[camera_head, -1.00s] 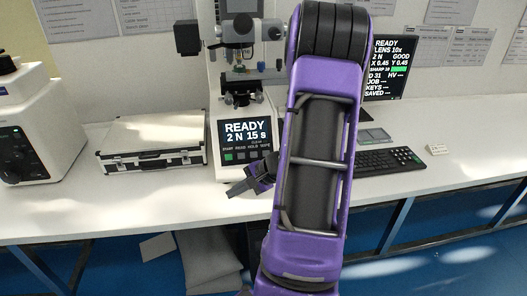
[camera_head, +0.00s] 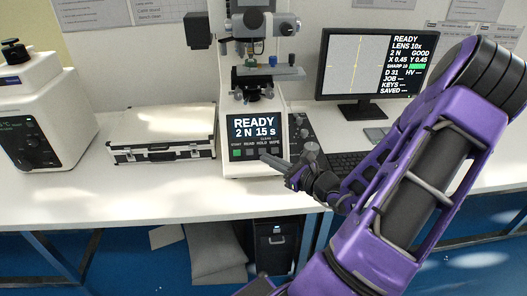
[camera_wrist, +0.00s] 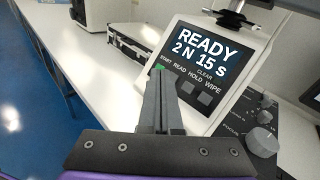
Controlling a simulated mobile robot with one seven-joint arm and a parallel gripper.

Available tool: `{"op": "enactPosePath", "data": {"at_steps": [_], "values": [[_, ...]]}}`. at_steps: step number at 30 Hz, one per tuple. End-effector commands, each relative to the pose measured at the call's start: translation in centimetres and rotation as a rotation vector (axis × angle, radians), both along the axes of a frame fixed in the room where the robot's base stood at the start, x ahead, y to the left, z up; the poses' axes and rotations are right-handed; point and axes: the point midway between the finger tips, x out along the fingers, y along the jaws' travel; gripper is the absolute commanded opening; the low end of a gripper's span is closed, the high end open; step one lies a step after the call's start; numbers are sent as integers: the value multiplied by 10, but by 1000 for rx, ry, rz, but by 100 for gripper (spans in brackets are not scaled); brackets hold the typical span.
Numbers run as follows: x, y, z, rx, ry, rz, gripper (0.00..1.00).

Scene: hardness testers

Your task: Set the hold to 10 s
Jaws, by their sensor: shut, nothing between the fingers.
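The hardness tester's front panel (camera_head: 252,135) reads "READY 2 N 15 s" on its screen; the same screen shows in the wrist view (camera_wrist: 205,50). Below it is a row of buttons labelled START, READ, HOLD and WIPE, with CLEAR written above. The START button (camera_wrist: 160,67) is green. The HOLD button (camera_wrist: 186,88) is dark and beside the WIPE button (camera_wrist: 204,101). My gripper (camera_head: 264,157) is shut and empty, its tips in front of the button row. In the wrist view the fingers (camera_wrist: 160,78) cover the READ button. I cannot tell whether they touch the panel.
A silver case (camera_head: 162,134) lies left of the tester, with a white machine (camera_head: 35,125) farther left. A knob panel (camera_head: 305,130) stands right of the tester. A monitor (camera_head: 370,65) and keyboard (camera_head: 350,162) are behind my arm. The bench front is clear.

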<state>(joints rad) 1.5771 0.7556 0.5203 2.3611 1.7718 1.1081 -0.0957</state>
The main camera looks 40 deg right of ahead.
Motion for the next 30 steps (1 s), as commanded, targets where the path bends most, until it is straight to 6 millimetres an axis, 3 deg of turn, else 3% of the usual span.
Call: {"op": "enactPosePath", "data": {"at_steps": [8, 21, 30], "values": [[7, -4, -8, -3, 2, 3, 0], [51, -30, -38, -5, 1, 4, 0], [64, -39, -46, -3, 2, 2, 0]]}}
